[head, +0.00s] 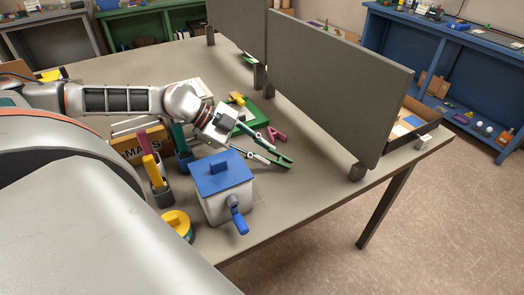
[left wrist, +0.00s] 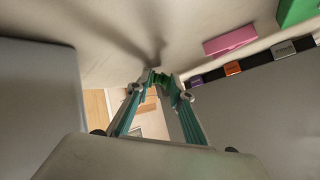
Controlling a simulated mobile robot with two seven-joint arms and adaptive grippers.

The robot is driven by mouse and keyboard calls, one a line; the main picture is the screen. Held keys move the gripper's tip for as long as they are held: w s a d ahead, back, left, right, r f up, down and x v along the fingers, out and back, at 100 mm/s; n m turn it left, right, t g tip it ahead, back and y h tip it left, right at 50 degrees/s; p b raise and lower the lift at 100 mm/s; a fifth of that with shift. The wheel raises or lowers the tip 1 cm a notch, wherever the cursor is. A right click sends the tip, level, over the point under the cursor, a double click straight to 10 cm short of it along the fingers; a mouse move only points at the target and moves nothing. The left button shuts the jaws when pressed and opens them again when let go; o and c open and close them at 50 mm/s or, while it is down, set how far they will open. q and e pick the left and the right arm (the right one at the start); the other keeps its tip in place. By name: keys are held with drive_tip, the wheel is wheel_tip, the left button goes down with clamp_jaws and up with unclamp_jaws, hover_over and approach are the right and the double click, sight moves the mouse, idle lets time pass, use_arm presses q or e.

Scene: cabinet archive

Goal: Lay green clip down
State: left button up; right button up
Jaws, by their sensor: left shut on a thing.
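My left gripper (head: 274,156) reaches in from the left over the grey table (head: 290,197), behind the blue-lidded box. It is shut on the green clip (head: 284,163), which sits at the fingertips. In the left wrist view the green clip (left wrist: 161,84) shows small between the converging fingertips of the left gripper (left wrist: 158,79), partly hidden by them. I cannot tell whether the clip touches the table. My right gripper is not in view.
A white box with a blue lid (head: 220,171) and blue handle stands in front of the gripper. A grey partition (head: 335,85) stands to the right. Bare tabletop lies between box and partition.

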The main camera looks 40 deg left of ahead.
use_arm(q)
drive_tip(key=shift+f, duration=0.4)
drive_tip(key=shift+f+b, duration=0.35)
drive_tip(key=shift+b, duration=0.05)
drive_tip(key=shift+c, duration=1)
drive_tip(key=o, duration=1)
drive_tip(key=o, duration=0.6)
